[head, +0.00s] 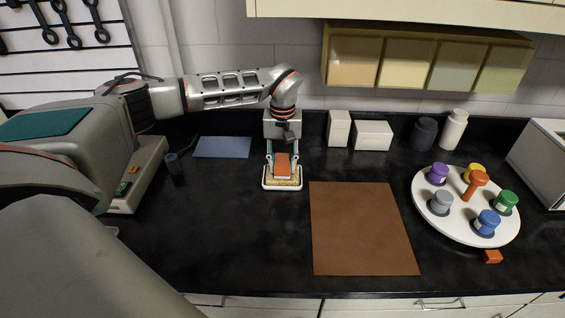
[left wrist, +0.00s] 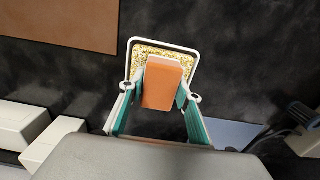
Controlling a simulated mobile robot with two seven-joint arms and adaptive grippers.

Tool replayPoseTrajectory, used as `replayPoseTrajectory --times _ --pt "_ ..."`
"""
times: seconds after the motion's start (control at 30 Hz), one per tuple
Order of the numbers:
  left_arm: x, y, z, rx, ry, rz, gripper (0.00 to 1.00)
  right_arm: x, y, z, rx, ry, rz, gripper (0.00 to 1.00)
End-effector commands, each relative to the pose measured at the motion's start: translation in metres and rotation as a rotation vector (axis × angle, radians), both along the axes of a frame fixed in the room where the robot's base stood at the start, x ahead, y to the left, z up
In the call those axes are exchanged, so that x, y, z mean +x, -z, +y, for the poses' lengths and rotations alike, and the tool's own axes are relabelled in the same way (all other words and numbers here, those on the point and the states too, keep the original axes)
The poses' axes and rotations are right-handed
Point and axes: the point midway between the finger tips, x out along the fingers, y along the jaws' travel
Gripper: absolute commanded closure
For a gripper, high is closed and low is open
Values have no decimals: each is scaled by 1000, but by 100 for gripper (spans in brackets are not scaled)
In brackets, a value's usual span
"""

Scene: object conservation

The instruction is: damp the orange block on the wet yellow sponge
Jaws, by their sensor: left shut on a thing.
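The orange block (head: 283,161) is held upright between the fingers of my left gripper (head: 283,158). In the left wrist view the block (left wrist: 162,84) sits between the teal fingers. The yellow sponge (head: 270,183) lies in a white-rimmed tray (head: 282,188) directly under the block. The sponge (left wrist: 146,51) also shows around the block in the left wrist view. The block's lower end is at the sponge; whether it touches or hovers just above I cannot tell. My right gripper is not in view.
A brown mat (head: 364,228) lies right of the tray. A white turntable (head: 465,235) with several coloured jars stands at the right, a small orange piece (head: 492,257) beside it. White boxes (head: 372,135) stand at the back. A blue mat (head: 222,147) lies left.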

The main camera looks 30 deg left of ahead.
Motion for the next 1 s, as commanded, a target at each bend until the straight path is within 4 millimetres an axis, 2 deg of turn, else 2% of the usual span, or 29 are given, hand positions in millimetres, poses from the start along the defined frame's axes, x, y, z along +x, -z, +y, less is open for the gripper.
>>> replayPoseTrajectory --times 1.0 --pt "0 6 0 0 1 1 84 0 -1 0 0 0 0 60"
